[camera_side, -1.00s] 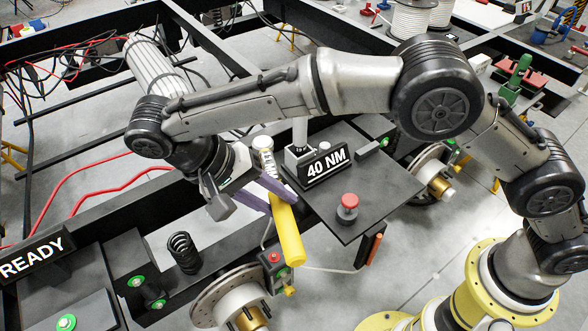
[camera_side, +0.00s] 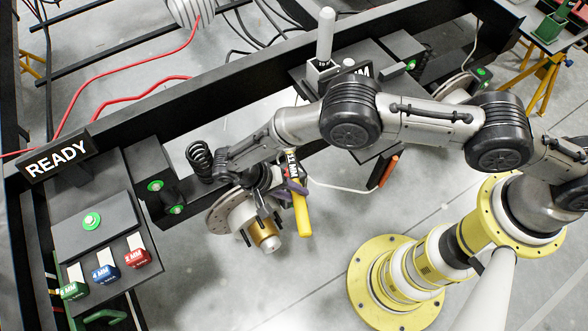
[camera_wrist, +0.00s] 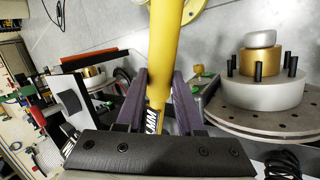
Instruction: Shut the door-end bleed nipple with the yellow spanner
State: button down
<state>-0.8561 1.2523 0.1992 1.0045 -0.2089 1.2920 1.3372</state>
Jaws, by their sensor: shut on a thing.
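The yellow spanner (camera_side: 302,213) is in my gripper (camera_side: 294,186), its bare handle end pointing down and its 11 MM tag on the far side of the jaws. In the wrist view its yellow shaft (camera_wrist: 163,50) runs between the two purple fingers of my gripper (camera_wrist: 163,92), which are shut on it. The spanner is beside the nearer brake disc (camera_side: 222,217), to the right of its brass hub (camera_side: 263,234). Whether the spanner touches anything there, I cannot tell.
A black coil spring (camera_side: 199,158) is close to my wrist. A black plate with an upright grey post (camera_side: 325,35) is behind. Open floor lies below the disc.

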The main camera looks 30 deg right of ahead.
jog(key=shift+f, duration=1.6)
jog(key=shift+a, duration=0.1)
jog(key=d+f+n+t, duration=0.4)
jog(key=d+n, duration=0.4)
jog(key=d, duration=0.2)
jog(key=shift+s+d+f+n+t, duration=0.3)
jog(key=shift+f+t, duration=0.1)
jog(key=shift+t, duration=0.3)
jog(key=shift+f, duration=0.85)
jog(key=shift+a, duration=0.15)
